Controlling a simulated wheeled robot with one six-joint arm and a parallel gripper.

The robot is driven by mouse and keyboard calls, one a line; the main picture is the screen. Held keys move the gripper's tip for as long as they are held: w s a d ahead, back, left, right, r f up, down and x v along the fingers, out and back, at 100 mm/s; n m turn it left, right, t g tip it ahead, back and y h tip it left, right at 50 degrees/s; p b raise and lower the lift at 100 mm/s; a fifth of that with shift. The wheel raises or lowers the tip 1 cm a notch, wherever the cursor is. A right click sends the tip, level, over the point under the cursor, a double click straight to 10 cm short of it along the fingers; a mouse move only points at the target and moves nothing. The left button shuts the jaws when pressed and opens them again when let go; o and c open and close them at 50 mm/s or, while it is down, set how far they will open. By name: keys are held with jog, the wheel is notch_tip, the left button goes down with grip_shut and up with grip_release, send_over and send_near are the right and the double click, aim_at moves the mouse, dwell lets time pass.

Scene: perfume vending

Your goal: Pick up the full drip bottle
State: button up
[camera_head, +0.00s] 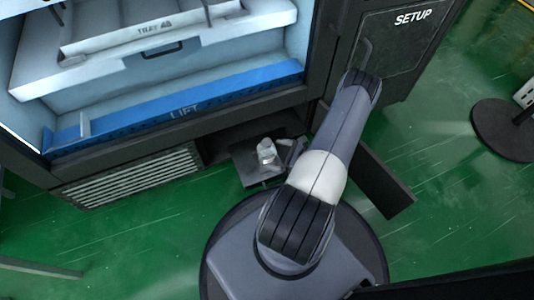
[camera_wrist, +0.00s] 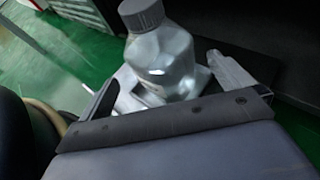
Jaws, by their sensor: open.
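The drip bottle (camera_wrist: 163,60) is clear with a ribbed grey cap and stands upright, slightly tilted in the wrist view. In the head view the bottle (camera_head: 266,152) is small and pale, on a dark tray low in the machine's front. My gripper (camera_wrist: 168,90) is open, with one finger left of the bottle's lower part and one right of it. The bottle appears between or just beyond the fingertips; I cannot tell which. In the head view my gripper (camera_head: 290,152) is small beside the bottle, partly hidden by my arm. The bottle's base is partly hidden.
The dark tray (camera_head: 248,171) juts from an opening under the blue lift (camera_head: 190,105). A dark open flap (camera_head: 383,190) stands right of my arm. A vent grille (camera_head: 135,178) is at left. A black round stand base (camera_head: 503,131) is on the green floor at far right.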

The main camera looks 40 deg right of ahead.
jog(key=b+x, duration=0.1)
jog(key=x, duration=0.4)
jog(key=shift+w+d+b, duration=0.1)
jog(key=shift+b, duration=0.25)
jog(key=shift+c, duration=0.3)
jog(key=c, duration=1.3)
